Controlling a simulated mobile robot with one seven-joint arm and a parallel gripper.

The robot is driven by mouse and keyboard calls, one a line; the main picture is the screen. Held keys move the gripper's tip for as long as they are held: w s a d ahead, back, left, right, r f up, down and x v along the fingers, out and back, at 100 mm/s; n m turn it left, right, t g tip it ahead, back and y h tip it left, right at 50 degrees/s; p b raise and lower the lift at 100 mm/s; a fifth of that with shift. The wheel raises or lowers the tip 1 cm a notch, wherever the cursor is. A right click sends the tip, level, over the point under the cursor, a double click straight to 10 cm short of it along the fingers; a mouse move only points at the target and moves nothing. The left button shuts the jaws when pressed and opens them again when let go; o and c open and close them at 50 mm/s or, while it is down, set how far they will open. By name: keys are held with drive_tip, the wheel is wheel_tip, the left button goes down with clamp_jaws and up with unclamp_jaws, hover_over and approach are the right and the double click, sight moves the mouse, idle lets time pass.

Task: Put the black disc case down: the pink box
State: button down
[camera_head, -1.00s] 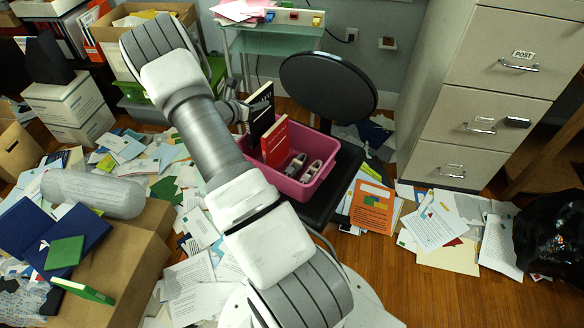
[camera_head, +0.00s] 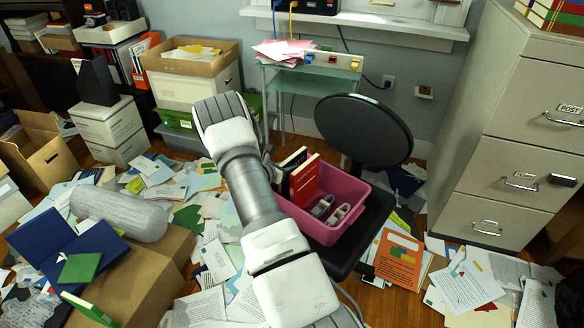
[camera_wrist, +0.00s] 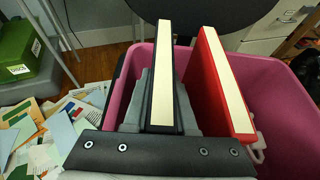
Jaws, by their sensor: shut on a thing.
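The black disc case (camera_head: 289,166), with a cream edge, stands upright at the left back part of the pink box (camera_head: 345,236). In the wrist view the case (camera_wrist: 164,70) sits between the grey fingers of my gripper (camera_wrist: 163,100), which is shut on it. The case is at least partly inside the pink box (camera_wrist: 285,110); its lower end is hidden, so I cannot tell whether it touches the floor of the box. In the head view my arm covers most of the gripper.
A red book (camera_head: 305,182) stands in the box just right of the case, also seen in the wrist view (camera_wrist: 222,85). Small grey-white items (camera_head: 338,213) lie in the box's right part. The box rests on a black chair (camera_head: 364,130). Papers cover the floor.

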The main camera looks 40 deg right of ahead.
drive_tip(key=shift+f, duration=0.15)
drive_tip(key=c, duration=0.7)
unclamp_jaws()
